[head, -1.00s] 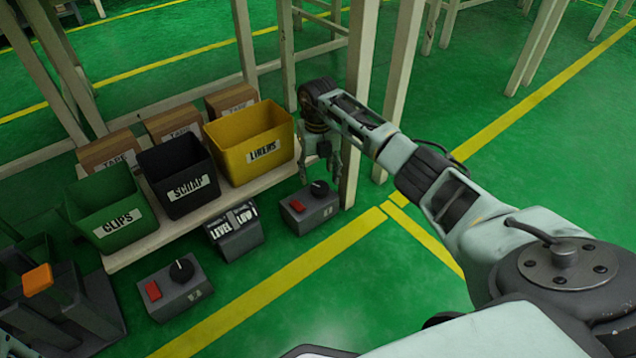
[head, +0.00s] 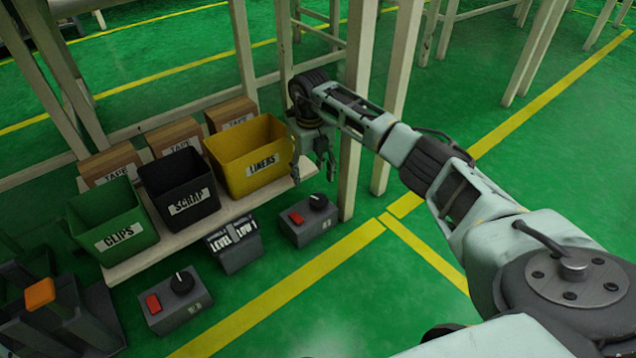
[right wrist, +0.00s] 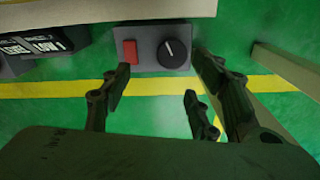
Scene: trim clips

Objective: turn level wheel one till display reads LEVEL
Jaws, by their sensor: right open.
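Two grey control boxes stand on the green floor, each with a red button and a black round knob. The right box (head: 303,231) has its knob (head: 318,201) just below my right gripper in the picture; the left box (head: 180,313) has its own knob (head: 182,283). Between them a small display (head: 234,243) reads LEVEL on its left panel and LOW on its right. My right gripper (head: 314,172) is open and empty, apart from the knob. In the right wrist view the knob (right wrist: 173,53) shows beyond the open fingers, its white mark pointing upward. My left gripper is not in view.
A low shelf (head: 143,262) behind the boxes bears green CLIPS (head: 112,222), black SCRAP (head: 179,187) and yellow LINERS (head: 248,160) bins, with cardboard TAPE boxes behind. A pale post (head: 358,110) stands close to my right gripper. Floor in front is clear.

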